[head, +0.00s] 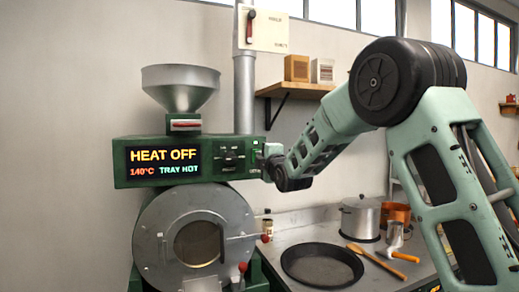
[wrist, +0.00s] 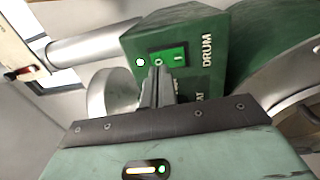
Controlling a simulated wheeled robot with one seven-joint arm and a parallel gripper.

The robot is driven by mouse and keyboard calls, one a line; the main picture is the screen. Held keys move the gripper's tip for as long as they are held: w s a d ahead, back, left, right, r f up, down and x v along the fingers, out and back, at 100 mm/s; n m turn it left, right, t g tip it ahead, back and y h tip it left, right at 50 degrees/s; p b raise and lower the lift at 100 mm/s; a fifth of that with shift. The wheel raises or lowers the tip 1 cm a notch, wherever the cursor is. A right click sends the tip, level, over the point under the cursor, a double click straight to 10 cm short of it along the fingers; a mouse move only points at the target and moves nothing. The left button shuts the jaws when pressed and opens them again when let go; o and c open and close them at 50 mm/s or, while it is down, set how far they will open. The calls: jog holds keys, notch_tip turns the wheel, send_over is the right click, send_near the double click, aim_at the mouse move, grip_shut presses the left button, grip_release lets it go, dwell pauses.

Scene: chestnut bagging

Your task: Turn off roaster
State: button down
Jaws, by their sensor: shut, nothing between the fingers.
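The roaster's green control box (head: 125,162) stands at the left in the head view. Its display (head: 163,160) reads "HEAT OFF", "140°C" and "TRAY HOT". The grey round drum front (head: 155,215) is below. My gripper (head: 266,158) is at the box's right end, small and partly hidden by my arm. In the wrist view my gripper (wrist: 157,70) is shut and empty, its tips at or very near the green switch (wrist: 178,57) beside the "DRUM" label. Contact cannot be told. A pale round spot shows left of the switch. A label ending in "AT" is partly covered by the gripper.
A hopper (head: 181,85) sits above the box, and a grey pipe (head: 245,90) rises behind it. A wall shelf (head: 295,90) holds two boxes. A black pan (head: 321,265), a pot (head: 360,218) and a wooden-handled tool stand on the counter below my arm.

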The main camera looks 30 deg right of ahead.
jog(key=shift+w+d+r, duration=0.1)
jog(key=shift+w, duration=0.8)
jog(key=shift+w, duration=0.1)
